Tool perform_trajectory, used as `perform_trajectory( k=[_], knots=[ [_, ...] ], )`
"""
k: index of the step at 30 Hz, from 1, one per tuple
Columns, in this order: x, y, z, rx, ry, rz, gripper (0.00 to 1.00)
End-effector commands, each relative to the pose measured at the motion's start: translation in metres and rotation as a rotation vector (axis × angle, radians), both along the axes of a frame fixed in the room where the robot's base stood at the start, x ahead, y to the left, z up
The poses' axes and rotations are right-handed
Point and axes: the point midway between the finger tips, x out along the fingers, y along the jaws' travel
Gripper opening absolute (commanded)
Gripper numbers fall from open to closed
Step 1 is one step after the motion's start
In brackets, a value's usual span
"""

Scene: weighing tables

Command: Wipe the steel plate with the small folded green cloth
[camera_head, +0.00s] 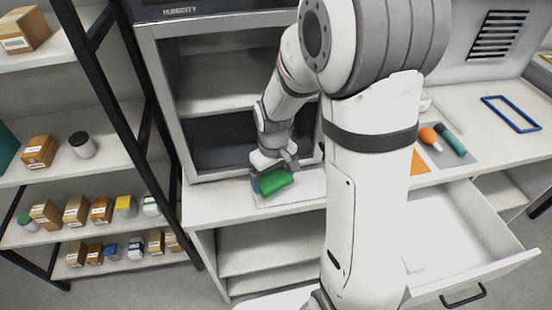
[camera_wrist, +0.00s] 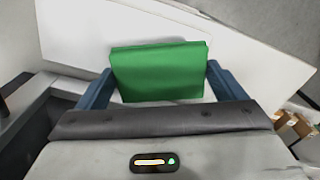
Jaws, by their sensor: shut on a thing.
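The folded green cloth (camera_head: 275,182) is held between the fingers of my gripper (camera_head: 273,178), in front of the open cabinet. In the wrist view the green cloth (camera_wrist: 160,72) fills the space between the two blue fingers of my gripper (camera_wrist: 160,85). A flat pale plate (camera_head: 265,200) lies on the white counter under the cloth, partly hidden by it; it looks like the steel plate. In the wrist view a pale flat surface (camera_wrist: 80,30) shows beyond the cloth. I cannot tell whether the cloth touches the plate.
The open grey cabinet (camera_head: 160,110) stands right behind my gripper. A shelf rack with boxes and jars (camera_head: 75,210) is at left. At right, an orange-ended tool (camera_head: 430,136), a green-handled tool (camera_head: 453,142) and a blue frame (camera_head: 510,113) lie on the counter. A drawer (camera_head: 465,245) stands open.

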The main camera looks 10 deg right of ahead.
Motion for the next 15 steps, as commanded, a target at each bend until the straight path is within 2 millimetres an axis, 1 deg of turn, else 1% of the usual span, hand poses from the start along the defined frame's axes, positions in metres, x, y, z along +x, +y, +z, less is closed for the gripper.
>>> perform_trajectory(
  k=[1,3,12,15],
  knots=[
    [0.000,0.000,0.009,0.000,-0.001,-0.001,0.69],
    [0.000,-0.001,0.015,0.000,-0.001,-0.003,0.69],
    [0.001,-0.002,0.042,0.000,-0.002,-0.005,0.69],
    [0.001,-0.002,0.047,0.000,-0.001,-0.005,0.69]
  ],
)
